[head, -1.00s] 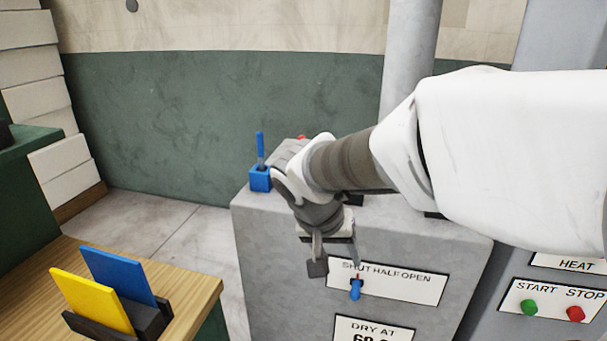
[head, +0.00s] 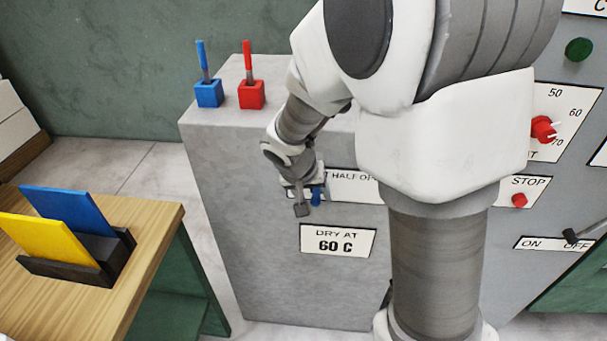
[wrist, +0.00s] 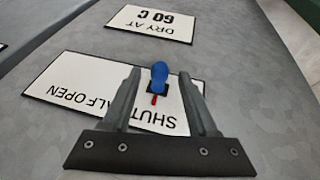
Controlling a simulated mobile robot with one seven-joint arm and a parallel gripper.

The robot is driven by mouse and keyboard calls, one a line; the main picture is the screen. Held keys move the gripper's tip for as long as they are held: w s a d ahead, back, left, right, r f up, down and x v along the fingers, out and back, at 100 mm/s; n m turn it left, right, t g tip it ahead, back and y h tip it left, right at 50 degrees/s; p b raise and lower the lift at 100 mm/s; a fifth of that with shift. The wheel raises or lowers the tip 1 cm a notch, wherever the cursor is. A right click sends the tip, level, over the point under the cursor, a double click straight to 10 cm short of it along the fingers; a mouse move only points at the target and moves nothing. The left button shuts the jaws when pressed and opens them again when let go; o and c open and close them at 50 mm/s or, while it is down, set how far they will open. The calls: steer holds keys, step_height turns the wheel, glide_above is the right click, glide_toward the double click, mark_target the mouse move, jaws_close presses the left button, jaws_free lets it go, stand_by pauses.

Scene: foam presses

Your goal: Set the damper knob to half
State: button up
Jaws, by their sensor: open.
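The damper knob (head: 316,198) is a small blue knob on the front of the grey press (head: 240,190), at a white label (head: 352,187) reading SHUT HALF OPEN. The wrist view shows the knob (wrist: 159,76) upside down, with a red pointer (wrist: 153,99) aimed at the word SHUT. My gripper (wrist: 160,74) is open, with one finger on each side of the knob and a visible gap on both sides. I cannot tell how deep the fingers reach. In the head view my gripper (head: 310,196) hides the SHUT end of the label.
A DRY AT 60 C sign (head: 338,241) is below the knob. A blue lever (head: 208,90) and a red lever (head: 251,92) stand on the press top. A wooden table (head: 150,240) with blue and yellow panels is at left. A red dial (head: 543,129) is at right.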

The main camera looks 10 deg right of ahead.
steer(key=shift+w+d+f, duration=0.15)
steer(key=shift+f, duration=0.15)
jaws_close()
stand_by(1.3)
